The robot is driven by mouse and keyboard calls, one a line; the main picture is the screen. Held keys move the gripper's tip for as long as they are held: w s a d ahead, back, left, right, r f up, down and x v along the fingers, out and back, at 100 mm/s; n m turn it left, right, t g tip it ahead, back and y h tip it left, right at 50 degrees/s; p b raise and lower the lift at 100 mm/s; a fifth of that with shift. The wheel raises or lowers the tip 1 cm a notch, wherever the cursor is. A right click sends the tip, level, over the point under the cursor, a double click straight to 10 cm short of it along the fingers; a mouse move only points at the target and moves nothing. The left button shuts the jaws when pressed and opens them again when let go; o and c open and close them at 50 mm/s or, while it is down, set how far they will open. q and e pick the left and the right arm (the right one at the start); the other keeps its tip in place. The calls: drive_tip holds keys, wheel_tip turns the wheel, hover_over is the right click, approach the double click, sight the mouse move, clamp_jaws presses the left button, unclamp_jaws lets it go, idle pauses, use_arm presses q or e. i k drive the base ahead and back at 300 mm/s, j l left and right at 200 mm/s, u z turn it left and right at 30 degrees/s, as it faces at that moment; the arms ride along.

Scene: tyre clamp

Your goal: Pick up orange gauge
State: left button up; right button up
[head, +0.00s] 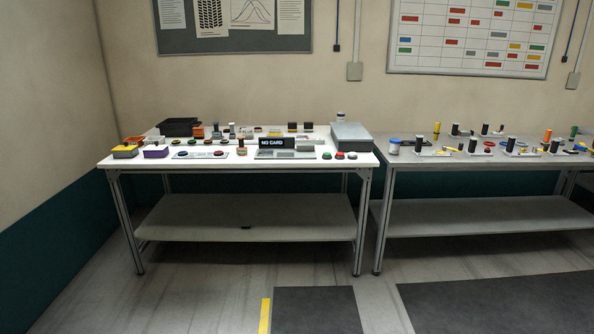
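Neither of my grippers is in view. Several orange things are small and far off, and I cannot tell which is the gauge. An orange block with a dark top (198,132) stands towards the back of the left white table (120,163). A small orange-based piece with a dark upright part (241,149) stands nearer that table's front edge. An orange upright cylinder (547,135) stands on the right grey table (400,161).
Black cylinders on small bases crowd the right table. Open floor with dark mats (317,310) lies in front.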

sight(241, 150)
drive_tip(key=i+u, duration=0.2)
drive_tip(key=i, duration=0.3)
drive_tip(key=i+l+u, duration=0.2)
drive_tip(key=i, duration=0.3)
drive_tip(key=i+l+u, duration=0.25)
drive_tip(key=i, duration=0.25)
